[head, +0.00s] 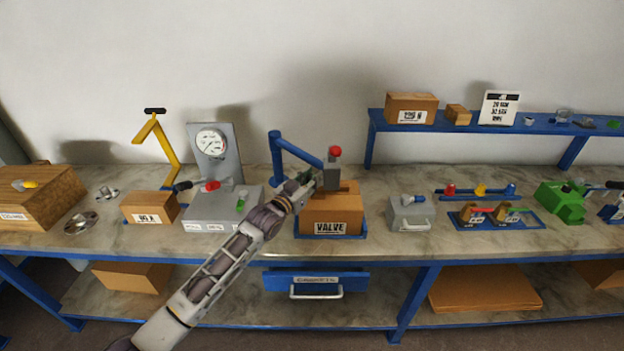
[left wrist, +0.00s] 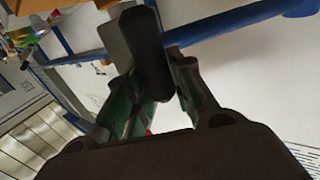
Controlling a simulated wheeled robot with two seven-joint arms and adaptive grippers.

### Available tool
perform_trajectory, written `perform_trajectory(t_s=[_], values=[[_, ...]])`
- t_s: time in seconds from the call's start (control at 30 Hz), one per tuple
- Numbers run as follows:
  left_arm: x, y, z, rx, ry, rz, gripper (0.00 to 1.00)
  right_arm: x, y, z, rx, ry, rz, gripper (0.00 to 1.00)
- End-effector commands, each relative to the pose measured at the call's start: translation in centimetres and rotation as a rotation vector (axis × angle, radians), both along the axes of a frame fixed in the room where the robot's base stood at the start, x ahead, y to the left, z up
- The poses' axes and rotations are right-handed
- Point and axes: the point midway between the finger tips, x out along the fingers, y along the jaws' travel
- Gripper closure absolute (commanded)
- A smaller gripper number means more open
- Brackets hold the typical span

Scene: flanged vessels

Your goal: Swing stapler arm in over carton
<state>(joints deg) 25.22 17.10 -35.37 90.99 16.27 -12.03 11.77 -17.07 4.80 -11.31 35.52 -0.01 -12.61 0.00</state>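The blue stapler arm (head: 298,152) reaches right from its post (head: 276,165) at the back of the bench. Its grey head (head: 331,176) with a red knob (head: 335,151) is above the cardboard carton (head: 345,215) labelled VALVE. My left gripper (head: 311,184) is at the left side of that head, above the carton. In the left wrist view, a dark handle (left wrist: 152,45) lies between the two fingers (left wrist: 155,85), which appear shut on it. The gripper and head hide part of the carton's top. My right gripper is not in view.
A gauge stand (head: 215,165) and a smaller carton (head: 150,207) are to the left. A grey box (head: 410,213) with a handle is close to the right. A blue shelf (head: 470,126) is at the back right. A blue drawer (head: 316,281) hangs below the bench.

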Motion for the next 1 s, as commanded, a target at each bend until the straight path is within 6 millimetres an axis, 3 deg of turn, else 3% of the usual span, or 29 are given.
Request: perform_trajectory(t_s=[0.03,0.2,0.67,1.0], values=[[-0.2,0.1,-0.8,0.005,0.012,0.001,0.75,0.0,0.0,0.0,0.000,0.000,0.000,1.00],[-0.1,0.1,-0.6,0.005,0.009,0.001,0.54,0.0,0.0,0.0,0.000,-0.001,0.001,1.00],[-0.3,0.3,-0.3,0.003,0.005,0.002,0.54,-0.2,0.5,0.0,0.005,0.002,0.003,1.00],[-2.2,1.5,-0.3,0.003,0.005,0.002,0.54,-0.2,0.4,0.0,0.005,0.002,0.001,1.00]])
